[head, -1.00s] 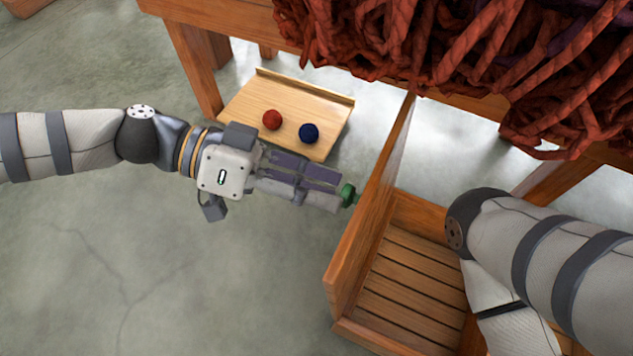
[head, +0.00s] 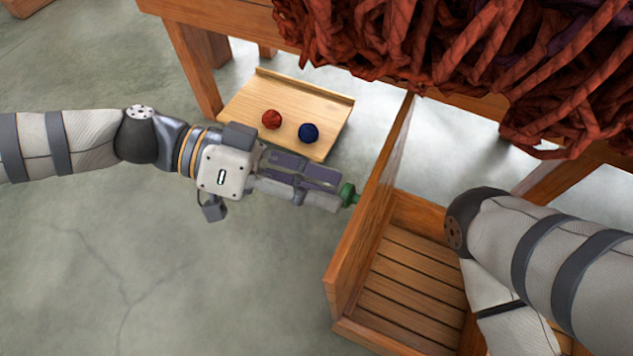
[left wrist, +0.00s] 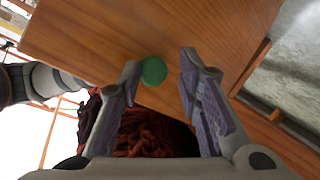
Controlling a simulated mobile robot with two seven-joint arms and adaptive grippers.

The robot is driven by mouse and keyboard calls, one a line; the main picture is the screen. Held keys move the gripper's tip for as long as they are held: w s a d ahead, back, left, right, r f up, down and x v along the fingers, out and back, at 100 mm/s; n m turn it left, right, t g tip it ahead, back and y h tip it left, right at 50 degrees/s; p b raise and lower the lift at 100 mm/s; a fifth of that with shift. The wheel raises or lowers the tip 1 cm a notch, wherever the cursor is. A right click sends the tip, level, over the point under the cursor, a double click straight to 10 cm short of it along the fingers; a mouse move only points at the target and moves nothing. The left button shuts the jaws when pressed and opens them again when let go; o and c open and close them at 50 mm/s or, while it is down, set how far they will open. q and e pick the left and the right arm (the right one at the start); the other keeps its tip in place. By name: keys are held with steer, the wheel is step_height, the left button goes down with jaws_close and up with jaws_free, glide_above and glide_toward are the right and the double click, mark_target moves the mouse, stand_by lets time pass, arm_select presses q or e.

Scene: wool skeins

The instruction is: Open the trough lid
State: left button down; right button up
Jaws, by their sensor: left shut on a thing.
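The trough lid (head: 372,205) is a wooden panel standing steeply upright along the left side of the trough (head: 420,212). The slatted inside of the trough shows. A green knob (head: 348,194) sits on the lid's outer face. My left gripper (head: 338,190) reaches it from the left and is shut on it. In the left wrist view, the knob (left wrist: 153,70) lies between the fingertips (left wrist: 160,68), nearer the left one, with the lid (left wrist: 130,35) behind. My right arm lies over the right part of the trough, and its gripper is hidden or out of view.
A light wooden tray (head: 250,105) holds a red ball (head: 271,119) and a blue ball (head: 309,133) behind my left gripper. A wooden table (head: 185,50) with red-brown wool skeins (head: 400,40) stands at the back. The concrete floor at the left front is clear.

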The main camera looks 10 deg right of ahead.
arm_select(q)
steer(key=shift+w+a+f, duration=0.1)
steer(key=shift+a+f, duration=0.05)
steer(key=shift+f, duration=0.35)
steer(key=shift+w+a+f, duration=0.1)
steer(key=shift+f, duration=0.4)
steer(key=c, duration=1.3)
jaws_free()
steer(key=shift+d, duration=0.1)
steer(key=shift+w+d+r, duration=0.1)
steer(key=shift+w+r, duration=0.05)
steer(key=shift+r, duration=0.05)
steer(key=w+a+f+b, duration=0.1)
steer(key=w+a+f, duration=0.1)
steer(key=a, duration=0.4)
steer(key=w+a+f+b, duration=0.2)
steer(key=a, duration=0.4)
steer(key=shift+a+f, duration=0.2)
steer(key=shift+f, duration=0.15)
steer(key=shift+w, duration=0.15)
